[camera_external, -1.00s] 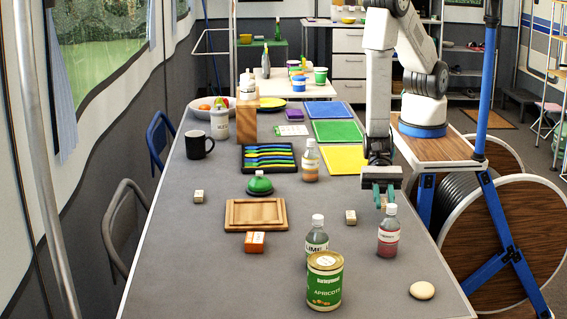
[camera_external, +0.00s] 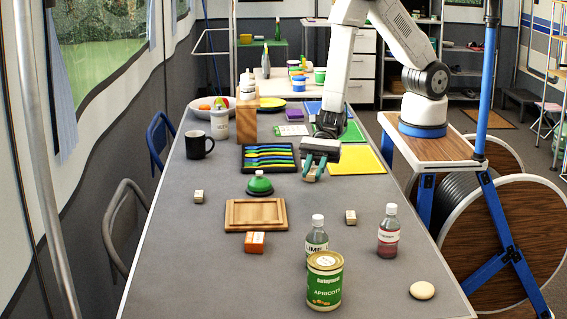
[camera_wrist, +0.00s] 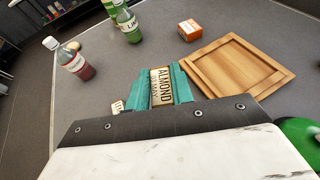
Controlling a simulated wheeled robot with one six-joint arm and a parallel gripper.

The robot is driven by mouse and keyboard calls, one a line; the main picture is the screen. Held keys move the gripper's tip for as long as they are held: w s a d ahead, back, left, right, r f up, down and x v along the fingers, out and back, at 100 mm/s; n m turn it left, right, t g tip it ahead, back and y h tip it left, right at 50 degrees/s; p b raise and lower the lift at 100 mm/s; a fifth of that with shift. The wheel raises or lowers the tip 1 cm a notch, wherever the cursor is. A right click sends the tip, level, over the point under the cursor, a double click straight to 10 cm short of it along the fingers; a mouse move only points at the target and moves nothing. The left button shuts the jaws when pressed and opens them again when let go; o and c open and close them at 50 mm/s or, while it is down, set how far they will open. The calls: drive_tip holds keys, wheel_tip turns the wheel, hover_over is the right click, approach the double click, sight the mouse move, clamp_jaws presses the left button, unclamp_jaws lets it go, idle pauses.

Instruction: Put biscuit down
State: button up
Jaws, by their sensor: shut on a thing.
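My gripper (camera_external: 312,178) is above the grey table near the yellow mat's left edge, pointing down. Its teal fingers are shut on the biscuit (camera_wrist: 162,87), a small block with a pale label reading "ALMOND" in the wrist view. In the external view only a small tan patch shows between the fingers. The gap between the biscuit and the table is hard to judge.
The wooden tray (camera_external: 230,228) lies front left of my gripper, with the green dome (camera_external: 260,184) behind it. A small white block (camera_external: 350,216), red bottle (camera_external: 388,232), lime bottle (camera_external: 317,235) and apricot can (camera_external: 324,282) stand nearer the front. Bare table lies between.

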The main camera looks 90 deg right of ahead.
drive_tip(key=w+d+m+t+h, duration=0.2)
drive_tip(key=w+d, duration=0.6)
drive_tip(key=d, duration=0.4)
drive_tip(key=w+d+m+t+h, duration=0.1)
drive_tip(key=w+d+m+t, duration=0.15)
drive_tip(key=w+d, duration=0.8)
drive_tip(key=f, duration=0.1)
drive_tip(key=s+f, duration=0.1)
drive_tip(key=f, duration=0.1)
drive_tip(key=s+d+f, duration=0.1)
drive_tip(key=shift+s+f, duration=0.1)
drive_tip(key=shift+f, duration=0.3)
hover_over(202, 182)
drive_tip(key=shift+a+f, duration=0.15)
drive_tip(key=shift+f, duration=2.4)
drive_tip(key=shift+f, duration=0.2)
drive_tip(key=o, duration=1)
